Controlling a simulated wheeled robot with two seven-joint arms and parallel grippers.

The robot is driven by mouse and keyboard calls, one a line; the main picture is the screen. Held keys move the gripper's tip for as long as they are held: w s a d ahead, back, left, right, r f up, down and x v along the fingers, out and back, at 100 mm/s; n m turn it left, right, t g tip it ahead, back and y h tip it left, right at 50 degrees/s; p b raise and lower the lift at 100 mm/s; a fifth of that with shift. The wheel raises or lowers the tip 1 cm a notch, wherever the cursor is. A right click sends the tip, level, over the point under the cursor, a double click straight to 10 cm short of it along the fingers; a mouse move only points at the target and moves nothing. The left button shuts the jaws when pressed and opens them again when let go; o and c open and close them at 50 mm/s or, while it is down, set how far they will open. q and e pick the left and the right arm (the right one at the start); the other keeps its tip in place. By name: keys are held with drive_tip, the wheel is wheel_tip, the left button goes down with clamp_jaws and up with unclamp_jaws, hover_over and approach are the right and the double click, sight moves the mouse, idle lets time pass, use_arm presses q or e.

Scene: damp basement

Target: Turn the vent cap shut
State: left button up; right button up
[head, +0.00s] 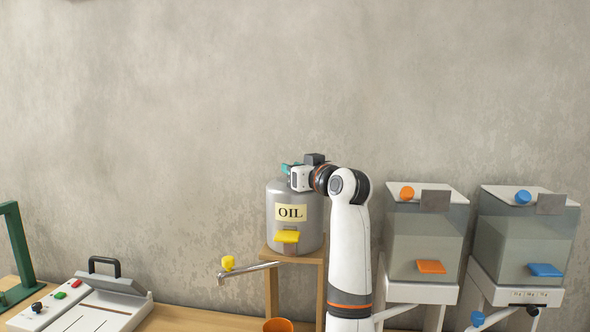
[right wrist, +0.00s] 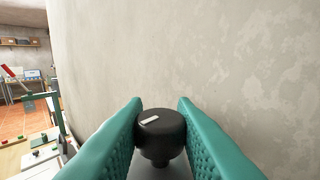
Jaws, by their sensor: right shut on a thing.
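The vent cap (right wrist: 160,132) is a black round knob with a short white mark on top. It stands on a narrower neck above a grey surface. The grey oil tank (head: 312,232), labelled OIL, sits on a wooden stand. My right gripper (head: 287,168) is at the top of this tank, and its arm hides part of the tank's right side. In the right wrist view my teal fingers (right wrist: 160,125) are on both sides of the cap, shut on it. In the head view the cap is hidden behind the gripper. My left gripper is out of view.
An orange cup (head: 278,325) is below. A white machine (head: 100,300) is at left.

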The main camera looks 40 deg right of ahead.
drive_tip(key=shift+r+n+y, duration=0.15)
drive_tip(key=shift+n+y, duration=0.35)
drive_tip(key=shift+y, duration=0.3)
drive_tip(key=o, duration=1)
drive_tip(key=shift+s, duration=0.25)
drive_tip(key=s+b, duration=0.1)
drive_tip(key=s, duration=0.2)
drive_tip(key=s+b, duration=0.2)
drive_tip(key=s, duration=0.2)
drive_tip(key=s+a+b, duration=0.1)
drive_tip(key=s, duration=0.3)
drive_tip(key=shift+s, duration=0.25)
